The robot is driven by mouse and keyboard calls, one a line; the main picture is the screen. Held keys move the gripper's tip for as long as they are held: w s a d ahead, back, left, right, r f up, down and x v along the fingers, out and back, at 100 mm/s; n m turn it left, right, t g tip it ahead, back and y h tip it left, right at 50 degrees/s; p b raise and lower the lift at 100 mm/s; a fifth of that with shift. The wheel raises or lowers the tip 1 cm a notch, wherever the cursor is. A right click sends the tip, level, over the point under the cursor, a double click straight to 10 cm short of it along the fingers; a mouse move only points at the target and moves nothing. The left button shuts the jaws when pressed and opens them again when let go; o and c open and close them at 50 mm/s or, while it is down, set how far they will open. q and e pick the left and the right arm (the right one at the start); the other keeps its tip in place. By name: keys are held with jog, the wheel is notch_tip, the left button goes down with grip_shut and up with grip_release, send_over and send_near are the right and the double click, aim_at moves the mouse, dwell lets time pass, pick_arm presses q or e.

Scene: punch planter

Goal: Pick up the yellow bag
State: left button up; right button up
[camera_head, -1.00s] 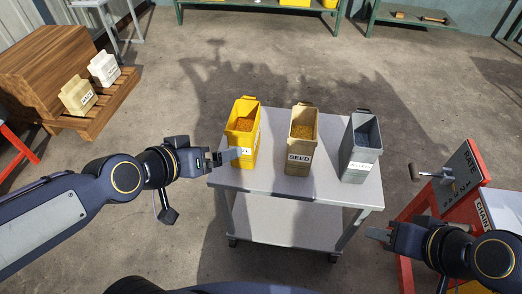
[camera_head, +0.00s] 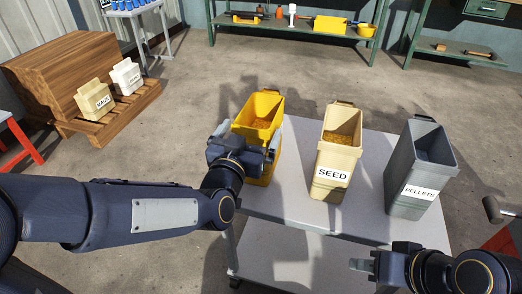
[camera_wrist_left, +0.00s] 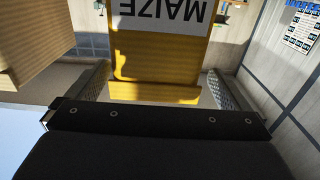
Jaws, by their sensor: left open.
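The yellow bag (camera_head: 262,112) is an open-topped bin of orange grain on the left of the grey cart. My left gripper (camera_head: 246,137) is at its front face and hides much of it. In the left wrist view the yellow bag (camera_wrist_left: 160,70) shows its MAIZE label upside down, between the two open fingers (camera_wrist_left: 160,92). I cannot tell whether the fingers touch its sides. My right gripper (camera_head: 362,265) is low at the cart's front right, away from the bag; its fingers are too small to judge.
The beige SEED bin (camera_head: 330,165) and grey PELLETS bin (camera_head: 408,180) stand to the right on the cart (camera_head: 290,205). A wooden pallet (camera_head: 118,115) with two small bags is at the left. A red stand edge is at the far right.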

pick_arm(q)
jog(key=b+x, duration=0.1)
jog(key=x, duration=0.4)
jog(key=shift+s+d+f, duration=0.1)
jog(key=shift+d+f, duration=0.05)
jog(key=shift+d, duration=0.05)
jog(key=c, duration=1.9)
jog(key=shift+c, duration=0.8)
jog(key=shift+r, duration=0.3)
